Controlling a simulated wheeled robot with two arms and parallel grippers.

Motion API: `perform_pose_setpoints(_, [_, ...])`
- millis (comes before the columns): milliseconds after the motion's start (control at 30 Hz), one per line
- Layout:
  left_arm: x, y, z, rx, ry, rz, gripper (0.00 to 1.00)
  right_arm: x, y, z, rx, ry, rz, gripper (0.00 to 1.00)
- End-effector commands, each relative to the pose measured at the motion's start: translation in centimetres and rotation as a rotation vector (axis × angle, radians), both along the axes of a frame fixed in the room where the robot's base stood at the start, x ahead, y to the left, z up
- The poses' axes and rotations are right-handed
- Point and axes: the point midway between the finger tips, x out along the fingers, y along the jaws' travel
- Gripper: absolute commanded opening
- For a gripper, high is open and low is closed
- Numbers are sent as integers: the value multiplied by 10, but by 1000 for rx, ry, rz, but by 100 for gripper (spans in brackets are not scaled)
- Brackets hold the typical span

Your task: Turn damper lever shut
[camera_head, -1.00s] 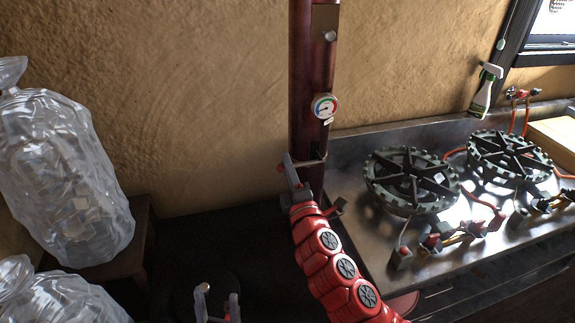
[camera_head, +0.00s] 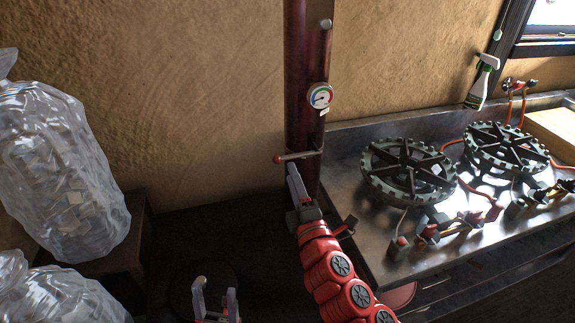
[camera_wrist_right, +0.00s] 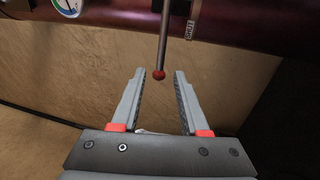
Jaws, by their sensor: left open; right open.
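The damper lever (camera_head: 297,156) is a thin rod with a red ball end, sticking out to the left from the dark red stovepipe (camera_head: 309,60). My right gripper (camera_head: 292,170) is just below the lever, its fingers pointing up at it. In the right wrist view the lever (camera_wrist_right: 164,40) comes down from the top, and its red ball appears between the open fingertips of the right gripper (camera_wrist_right: 159,74). Neither finger visibly touches it. My left gripper (camera_head: 215,286) is open and empty, low in the head view, away from the lever.
A round gauge (camera_head: 320,95) sits on the pipe above the lever. A metal counter (camera_head: 350,215) with two burners (camera_head: 408,170) stands at the right. Clear bags (camera_head: 60,170) are at the left. A clay wall (camera_head: 180,90) is behind.

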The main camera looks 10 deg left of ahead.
Motion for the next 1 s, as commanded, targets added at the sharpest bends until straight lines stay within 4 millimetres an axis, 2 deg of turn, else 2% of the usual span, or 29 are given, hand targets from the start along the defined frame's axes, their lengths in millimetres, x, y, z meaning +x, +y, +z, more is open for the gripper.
perform_pose_setpoints(67, [0,0,-3,0,0,0,61,-15,-7,-5,-1,0,1,44])
perform_pose_setpoints(200, [0,0,3,0,0,0,61,-46,-20,-10,-1,5,-2,44])
perform_pose_setpoints(300, [0,0,24,0,0,0,61,-57,-23,-6,4,9,3,44])
perform_pose_setpoints(500, [0,0,43,0,0,0,61,-79,-33,-15,2,8,0,44])
perform_pose_setpoints(700, [0,0,50,0,0,0,61,-93,-39,-18,2,3,2,44])
perform_pose_setpoints(1000, [0,0,50,0,0,0,61,-96,-40,-20,0,1,0,44])
